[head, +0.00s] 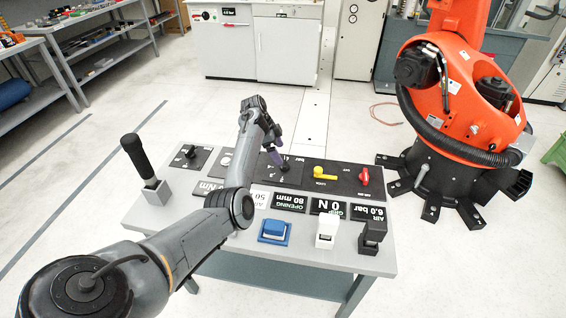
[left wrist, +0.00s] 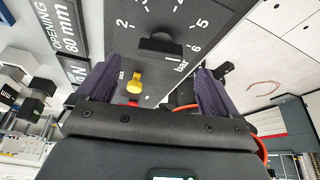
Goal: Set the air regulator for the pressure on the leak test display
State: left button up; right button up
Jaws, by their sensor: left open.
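The air regulator is a dark panel plate with a dial scale marked in bar. Its black knob (left wrist: 160,46) sits in the middle of the numbers in the left wrist view; I cannot read its setting for sure. My left gripper (left wrist: 157,70) is open, with its two purple fingers spread to either side of the knob. In the head view the left gripper (head: 277,158) is over the panel and hides part of the regulator. A display (head: 368,212) reads AIR 6.0 bar; I cannot tell which display is the leak test one. My right gripper is not in view.
A yellow lever (head: 324,173) and a red knob (head: 364,177) stand right of the regulator. Blue (head: 273,231), white (head: 326,230) and black (head: 372,237) blocks line the front edge. A black-handled stick (head: 138,160) stands at left. An orange robot (head: 465,100) stands beyond the table.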

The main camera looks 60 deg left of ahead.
aim_at(285, 164)
pick_arm(q)
jog(key=shift+b+x, duration=0.65)
jog(key=shift+x, duration=2.05)
jog(key=c, duration=1)
